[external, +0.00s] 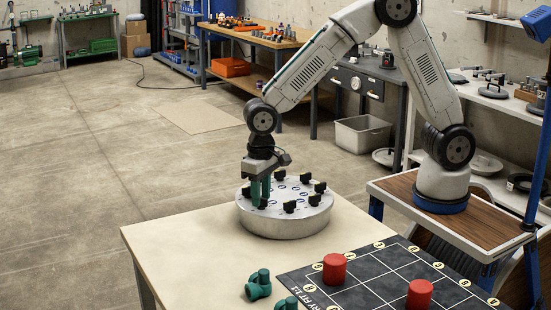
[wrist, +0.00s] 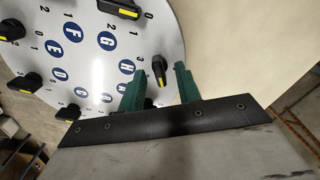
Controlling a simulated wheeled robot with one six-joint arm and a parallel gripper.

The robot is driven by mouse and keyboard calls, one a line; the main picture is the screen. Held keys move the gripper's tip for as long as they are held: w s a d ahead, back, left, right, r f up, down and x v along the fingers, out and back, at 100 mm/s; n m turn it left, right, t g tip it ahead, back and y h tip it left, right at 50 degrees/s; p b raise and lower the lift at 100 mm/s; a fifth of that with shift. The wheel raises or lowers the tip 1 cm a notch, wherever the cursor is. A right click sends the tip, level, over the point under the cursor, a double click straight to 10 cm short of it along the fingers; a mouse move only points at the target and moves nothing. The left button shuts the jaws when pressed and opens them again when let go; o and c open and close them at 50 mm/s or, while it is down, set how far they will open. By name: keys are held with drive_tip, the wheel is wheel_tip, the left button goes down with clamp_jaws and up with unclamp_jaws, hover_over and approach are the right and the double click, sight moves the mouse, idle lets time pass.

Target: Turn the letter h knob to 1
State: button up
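The round grey dial plate (external: 285,225) stands on the beige table, with several black knobs around its rim. In the wrist view its white face (wrist: 92,75) carries blue letter discs. The letter H disc (wrist: 127,66) is beside a black knob (wrist: 158,68) with a yellow mark at its lower end. My gripper (wrist: 160,70) has its two green fingers apart, one on each side of this knob; I cannot tell whether they touch it. In the external view my gripper (external: 260,193) points down at the plate's left edge. The number the knob points to is not clear.
A black grid board (external: 375,285) with red cylinders (external: 334,268) lies at the table's front right. Green pipe fittings (external: 258,285) lie near the front edge. The table's left part (external: 185,240) is clear. Neighbouring knobs (wrist: 122,8) stand close on the plate.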

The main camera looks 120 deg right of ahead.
sight(262, 198)
wheel_tip(262, 198, up, 8)
drive_tip(key=shift+f, duration=0.1)
idle(0.5)
idle(0.4)
drive_tip(key=s+a+r+n, duration=0.3)
drive_tip(key=s+a+n, duration=0.1)
drive_tip(key=s, duration=0.6)
drive_tip(key=s+a+r+n+t, duration=0.1)
drive_tip(key=s+a+r+n, duration=0.3)
drive_tip(key=s+a, duration=0.3)
drive_tip(key=s+a+r+n, duration=0.3)
drive_tip(key=s+a+n, duration=0.1)
drive_tip(key=s, duration=1.1)
drive_tip(key=shift+s+a+r, duration=0.15)
drive_tip(key=shift+a+r, duration=0.05)
drive_tip(key=shift+a, duration=0.6)
